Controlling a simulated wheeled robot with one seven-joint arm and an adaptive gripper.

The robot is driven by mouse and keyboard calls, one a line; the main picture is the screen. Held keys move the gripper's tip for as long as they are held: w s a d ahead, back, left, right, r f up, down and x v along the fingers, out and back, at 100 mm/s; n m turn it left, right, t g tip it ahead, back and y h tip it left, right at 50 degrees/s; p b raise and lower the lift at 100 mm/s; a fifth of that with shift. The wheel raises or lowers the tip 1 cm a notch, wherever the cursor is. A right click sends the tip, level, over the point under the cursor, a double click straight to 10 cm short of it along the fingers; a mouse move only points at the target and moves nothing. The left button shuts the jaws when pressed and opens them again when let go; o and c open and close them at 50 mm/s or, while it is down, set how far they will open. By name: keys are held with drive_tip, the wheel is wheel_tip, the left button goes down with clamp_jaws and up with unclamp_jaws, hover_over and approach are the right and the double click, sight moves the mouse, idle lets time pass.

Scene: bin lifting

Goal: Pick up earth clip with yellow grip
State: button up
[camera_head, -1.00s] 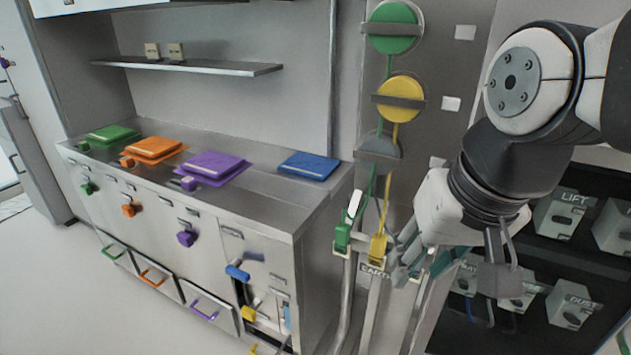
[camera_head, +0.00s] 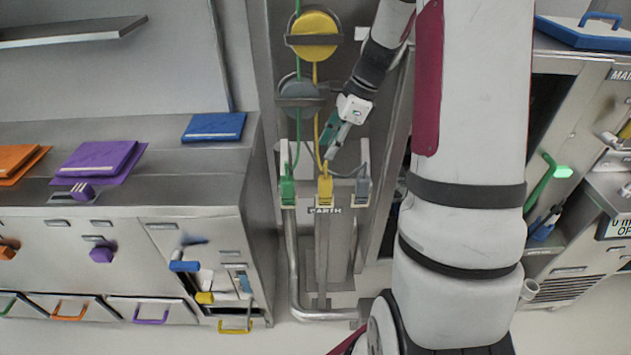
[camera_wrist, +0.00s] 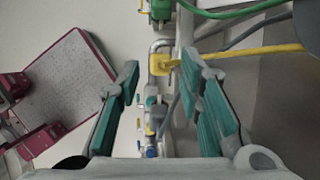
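The earth clip with the yellow grip (camera_head: 325,190) hangs on the rail above the EARTH label, between a green clip (camera_head: 288,190) and a grey clip (camera_head: 362,188). A yellow cable rises from it. In the wrist view the yellow grip (camera_wrist: 161,65) lies ahead, between the lines of the two fingers and beyond their tips. My gripper (camera_head: 332,150) is just above and slightly right of the yellow grip in the head view. In the wrist view my gripper (camera_wrist: 165,75) has its teal-padded fingers wide apart, with nothing between them. The green clip (camera_wrist: 160,12) is at the top there.
A yellow reel (camera_head: 315,35) and a grey reel (camera_head: 298,90) are on the panel above. A steel counter (camera_head: 215,170) with coloured covers stands at left. My arm hides much of the area right of the clips. Cables cross the upper right of the wrist view.

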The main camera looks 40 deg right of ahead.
approach(320, 188)
drive_tip(key=f, duration=0.2)
drive_tip(key=w+f, duration=0.2)
drive_tip(key=f, duration=0.1)
drive_tip(key=shift+f, duration=0.35)
drive_tip(key=shift+p+x, duration=0.4)
drive_tip(key=shift+x, duration=2.65)
drive_tip(key=shift+w+r, duration=0.1)
clamp_jaws()
drive_tip(key=shift+r, duration=0.1)
wheel_tip(320, 188, up, 9)
drive_tip(key=shift+r+b, duration=0.25)
drive_tip(key=shift+b, duration=0.05)
drive_tip(key=shift+r, duration=0.15)
